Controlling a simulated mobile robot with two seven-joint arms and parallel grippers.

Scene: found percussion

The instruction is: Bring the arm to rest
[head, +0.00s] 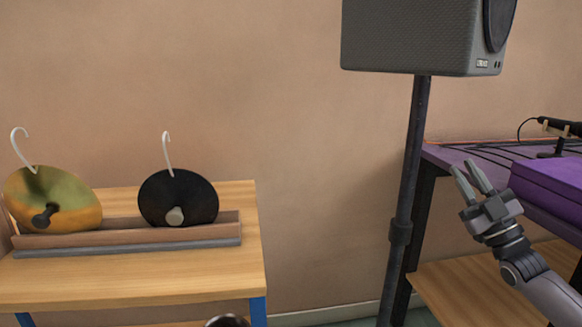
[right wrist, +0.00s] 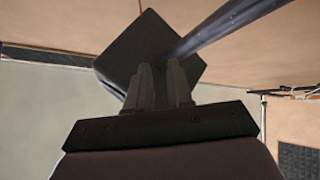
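My right gripper (head: 463,168) is raised at the right of the head view, between the speaker stand and the purple box. Its two fingers point up and to the left, with a gap between them and nothing held. The right wrist view shows the same fingers (right wrist: 160,85) apart, with the dark underside of the speaker (right wrist: 150,48) beyond them. My left gripper does not show in either view.
A speaker (head: 410,35) stands on a dark pole (head: 410,170). A purple table (head: 460,160) carries a purple box (head: 548,185) and a microphone (head: 560,127). At left, a wooden table (head: 130,285) holds a trough (head: 130,238) with a brass disc (head: 70,195) and a black disc (head: 195,192).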

